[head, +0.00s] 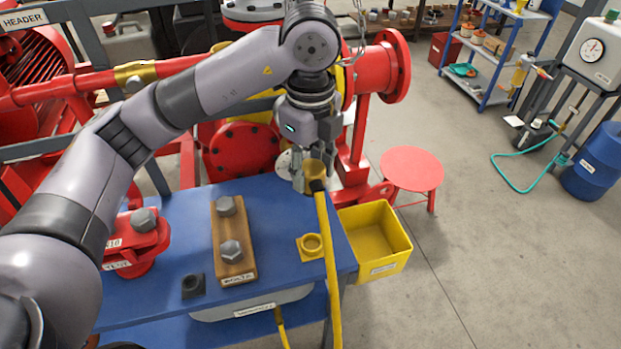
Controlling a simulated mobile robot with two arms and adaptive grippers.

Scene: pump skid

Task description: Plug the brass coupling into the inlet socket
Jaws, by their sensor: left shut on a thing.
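My left gripper (305,183) points down above the right part of the blue table, shut on the brass coupling (314,170). The coupling is a short brass-yellow piece, partly covered by the fingers. A yellow hose (328,250) hangs from it past the table's right edge. A yellow ring on a square base (312,245) sits on the table below the gripper, apart from the coupling. No label shows whether this is the inlet socket. A pale round fitting (284,164) is partly hidden just left of the gripper. My right gripper is not in view.
The blue table (190,318) carries a wooden bolt block (233,245), a small black socket (193,286) and a red flanged part (135,243). A yellow bin (372,240) hangs at its right. Red pump piping (240,150) stands behind. A red stool (411,169) stands right.

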